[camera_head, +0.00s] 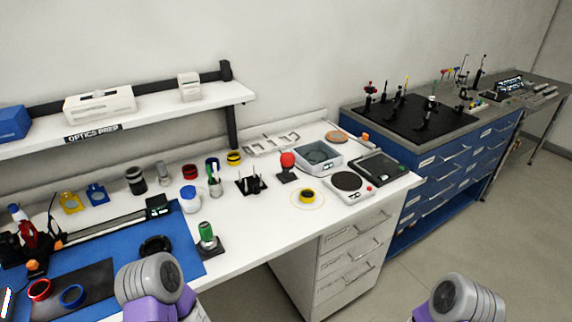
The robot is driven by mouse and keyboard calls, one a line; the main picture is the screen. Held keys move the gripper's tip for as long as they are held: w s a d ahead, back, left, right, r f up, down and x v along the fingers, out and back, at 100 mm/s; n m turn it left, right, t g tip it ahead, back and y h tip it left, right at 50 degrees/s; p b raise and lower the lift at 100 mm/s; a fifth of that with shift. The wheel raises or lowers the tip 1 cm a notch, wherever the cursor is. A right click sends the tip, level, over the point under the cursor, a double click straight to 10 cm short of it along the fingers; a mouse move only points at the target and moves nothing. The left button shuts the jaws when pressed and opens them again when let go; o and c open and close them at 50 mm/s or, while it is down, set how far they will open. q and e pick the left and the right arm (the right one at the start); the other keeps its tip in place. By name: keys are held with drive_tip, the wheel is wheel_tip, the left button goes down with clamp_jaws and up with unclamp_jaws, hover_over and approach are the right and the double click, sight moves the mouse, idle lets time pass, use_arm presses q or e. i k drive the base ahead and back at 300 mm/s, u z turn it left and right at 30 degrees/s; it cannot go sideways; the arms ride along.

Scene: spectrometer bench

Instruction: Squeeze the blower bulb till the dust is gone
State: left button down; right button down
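A red bulb (287,160) stands upright on a small black base on the white bench, right of the middle. It looks like the blower bulb. Just in front of it, a dark disc with a yellow rim (307,196) lies inside a thin pale yellow circle on the bench top. Dust is too small to make out at this distance. Rounded grey links of my two arms show at the bottom edge, well short of the bulb. Neither of my grippers is in view, and nothing touches the bulb.
A white scale (351,185), a grey tray (318,157) and a black device (379,168) stand right of the bulb. A black holder (250,184) and a green-handled tool (207,236) stand left. A blue mat (185,250) covers the left bench. The front strip between is clear.

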sight(287, 159)
drive_tip(key=k, duration=0.25)
drive_tip(key=z, duration=0.75)
drive_tip(key=i, duration=0.8)
drive_tip(key=u, duration=0.3)
